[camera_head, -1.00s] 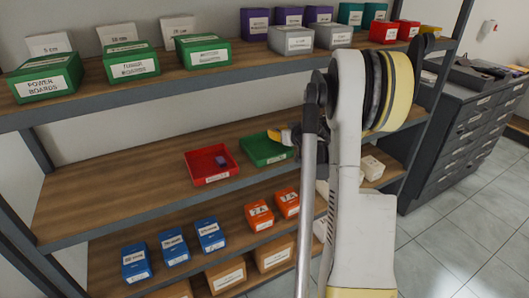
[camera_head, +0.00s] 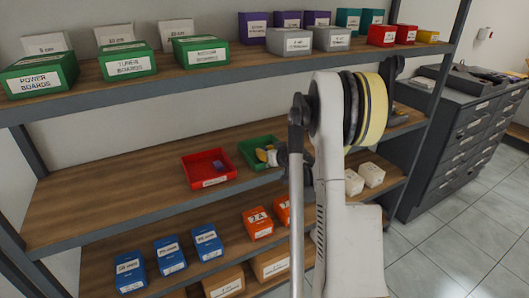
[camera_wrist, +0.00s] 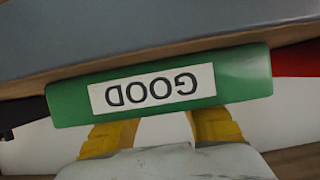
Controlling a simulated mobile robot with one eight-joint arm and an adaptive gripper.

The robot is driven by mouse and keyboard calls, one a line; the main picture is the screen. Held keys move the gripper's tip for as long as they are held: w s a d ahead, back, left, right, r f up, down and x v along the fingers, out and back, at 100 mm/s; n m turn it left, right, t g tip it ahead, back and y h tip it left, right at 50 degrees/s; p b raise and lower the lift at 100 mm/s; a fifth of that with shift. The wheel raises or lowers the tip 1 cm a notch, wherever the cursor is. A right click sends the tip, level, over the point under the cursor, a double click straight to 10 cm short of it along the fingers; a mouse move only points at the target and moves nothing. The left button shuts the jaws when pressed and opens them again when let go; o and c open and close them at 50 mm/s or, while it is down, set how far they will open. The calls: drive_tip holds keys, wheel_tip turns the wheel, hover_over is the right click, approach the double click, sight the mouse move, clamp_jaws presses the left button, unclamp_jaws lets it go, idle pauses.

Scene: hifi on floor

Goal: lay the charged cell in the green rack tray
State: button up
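The green rack tray (camera_head: 246,143) is on the middle shelf. In the wrist view its front wall (camera_wrist: 62,104) carries an upside-down "GOOD" label. My gripper (camera_head: 263,155) is at this tray, its yellow fingers low over or inside it. In the wrist view the fingers (camera_wrist: 162,127) are spread at their bases, and the tray's front wall hides their tips. I cannot see whether anything is between the tips. A small blue-purple item (camera_head: 219,165) lies in the red tray (camera_head: 195,179); I cannot tell whether it is a cell. No other cell shows clearly.
The red tray stands just left of the green tray. The upper shelf (camera_head: 235,63), with labelled boxes, runs above. Blue boxes (camera_head: 170,254) and orange boxes (camera_head: 257,224) stand on the shelf below. White boxes (camera_head: 371,174) are at right. The middle shelf's left side (camera_head: 100,200) is clear.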

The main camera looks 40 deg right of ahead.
drive_tip(key=o, duration=0.3)
drive_tip(key=shift+r, duration=0.2)
drive_tip(key=p+v, duration=0.4)
drive_tip(key=v, duration=0.8)
drive_tip(key=a+r+n+g+y, duration=0.1)
drive_tip(key=a+r+g+y, duration=0.15)
drive_tip(key=a, duration=0.95)
drive_tip(key=a+r+n+g+y, duration=0.1)
drive_tip(key=a+r, duration=0.3)
drive_tip(key=a, duration=0.7)
drive_tip(key=s+a+g, duration=0.2)
drive_tip(key=s+a, duration=1.3)
drive_tip(key=s, duration=0.3)
drive_tip(key=shift+r+n+g, duration=0.3)
drive_tip(key=shift+r+g, duration=0.05)
drive_tip(key=shift+r, duration=0.05)
